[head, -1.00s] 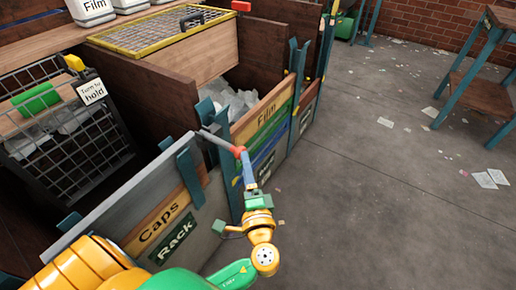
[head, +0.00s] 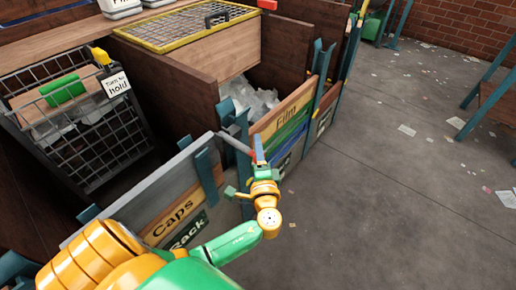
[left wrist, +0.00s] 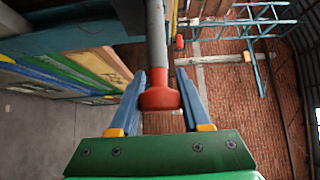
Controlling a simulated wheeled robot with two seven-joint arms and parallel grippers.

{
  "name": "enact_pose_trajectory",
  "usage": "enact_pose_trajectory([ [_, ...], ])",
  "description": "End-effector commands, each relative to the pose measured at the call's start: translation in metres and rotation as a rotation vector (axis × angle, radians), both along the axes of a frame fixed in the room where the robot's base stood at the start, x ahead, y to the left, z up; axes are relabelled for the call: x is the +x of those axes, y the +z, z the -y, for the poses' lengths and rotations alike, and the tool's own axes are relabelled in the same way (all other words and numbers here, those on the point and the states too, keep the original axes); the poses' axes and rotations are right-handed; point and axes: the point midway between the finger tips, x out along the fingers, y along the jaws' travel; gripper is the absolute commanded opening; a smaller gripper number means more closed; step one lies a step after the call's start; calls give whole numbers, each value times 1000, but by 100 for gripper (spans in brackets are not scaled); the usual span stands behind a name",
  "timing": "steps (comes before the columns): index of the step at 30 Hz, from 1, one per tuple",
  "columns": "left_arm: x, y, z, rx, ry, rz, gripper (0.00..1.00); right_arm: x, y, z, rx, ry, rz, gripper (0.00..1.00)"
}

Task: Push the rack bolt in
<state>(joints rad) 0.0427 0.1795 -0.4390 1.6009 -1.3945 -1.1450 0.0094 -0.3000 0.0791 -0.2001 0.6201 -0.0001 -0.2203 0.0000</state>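The rack bolt (head: 234,143) is a grey rod with a red end, at the corner of the bin with the "Caps" and "Rack" signs (head: 176,222). In the left wrist view the rod (left wrist: 155,38) comes down from the top to its red end (left wrist: 159,97). My left gripper (head: 258,143) is at this red end in the head view. In the left wrist view its blue fingers (left wrist: 160,72) stand apart, one on each side of the red end. A firm grip does not show. Where the rod meets the panel is partly hidden. My right gripper is out of view.
A wire basket (head: 85,150) with a "Turn to hold" tag (head: 116,85) stands at left. The "Film" bin (head: 286,117) with white scraps is behind the bolt. A yellow-framed mesh lid (head: 185,27) lies above. The floor (head: 370,215) at right is open, with scattered paper.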

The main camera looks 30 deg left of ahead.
Motion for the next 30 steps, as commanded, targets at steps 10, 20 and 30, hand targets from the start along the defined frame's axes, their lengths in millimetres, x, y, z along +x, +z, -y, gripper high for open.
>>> enact_pose_trajectory([
  [10, 0, -1, 1, -1, -1, -2, 0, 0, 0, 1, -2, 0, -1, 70],
  [20, 0, -1, 1, -1, -2, -3, 0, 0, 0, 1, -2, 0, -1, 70],
  [30, 0, -2, 1, -2, -2, -4, 0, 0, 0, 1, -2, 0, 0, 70],
])
